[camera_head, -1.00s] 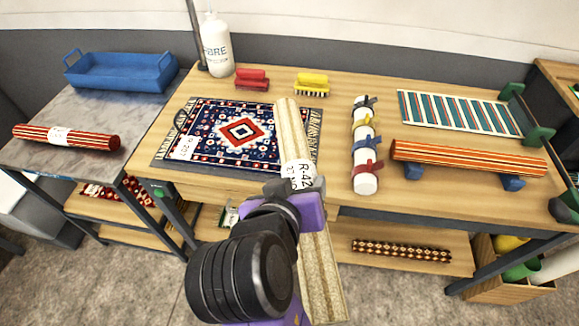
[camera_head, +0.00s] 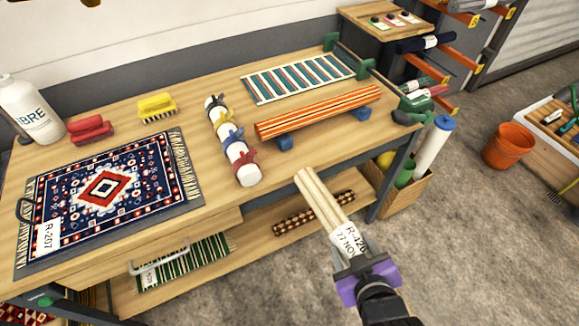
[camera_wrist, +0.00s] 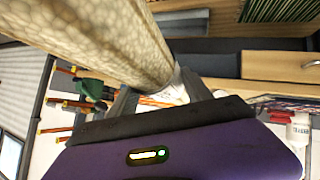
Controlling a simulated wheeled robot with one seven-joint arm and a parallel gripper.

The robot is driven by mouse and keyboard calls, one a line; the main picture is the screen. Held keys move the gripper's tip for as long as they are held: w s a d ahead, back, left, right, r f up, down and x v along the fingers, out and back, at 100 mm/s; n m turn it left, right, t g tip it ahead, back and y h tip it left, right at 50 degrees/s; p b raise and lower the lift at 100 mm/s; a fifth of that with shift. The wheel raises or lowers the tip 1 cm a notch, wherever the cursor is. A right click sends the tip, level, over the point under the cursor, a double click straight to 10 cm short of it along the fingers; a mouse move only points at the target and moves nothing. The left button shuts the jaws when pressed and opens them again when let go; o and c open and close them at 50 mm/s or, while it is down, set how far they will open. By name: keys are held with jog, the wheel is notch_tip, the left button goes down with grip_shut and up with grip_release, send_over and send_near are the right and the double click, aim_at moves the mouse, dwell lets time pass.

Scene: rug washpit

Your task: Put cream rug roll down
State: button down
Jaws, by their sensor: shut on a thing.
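The cream rug roll (camera_head: 323,203) is in my gripper (camera_head: 361,265), which is shut on it near its white paper tag reading R-42 and more. In the head view the roll slants up and left from the gripper, its far end near the front edge of the table (camera_head: 225,203). It looks held in the air in front of the table. In the wrist view the roll (camera_wrist: 105,38) fills the upper left, close to the camera, and the purple gripper body (camera_wrist: 190,150) hides much of the view below.
On the table lie a patterned rug (camera_head: 150,205), an orange striped roll (camera_head: 315,113) on blue rests, a white strapped roll (camera_head: 230,140) and a striped mat (camera_head: 297,77). A rack with orange arms (camera_head: 460,57) stands at the back right. An orange bucket (camera_head: 508,146) is on the floor.

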jog(key=d+f, duration=0.4)
jog(key=d, duration=0.3)
jog(key=w+d+f+m+h, duration=0.1)
jog(key=d+f, duration=0.3)
jog(key=d, duration=0.4)
jog(key=shift+w+d+f+h, duration=0.25)
jog(key=shift+w+f+h, duration=0.05)
jog(key=shift+f, duration=0.1)
jog(key=shift+w+d+r, duration=0.1)
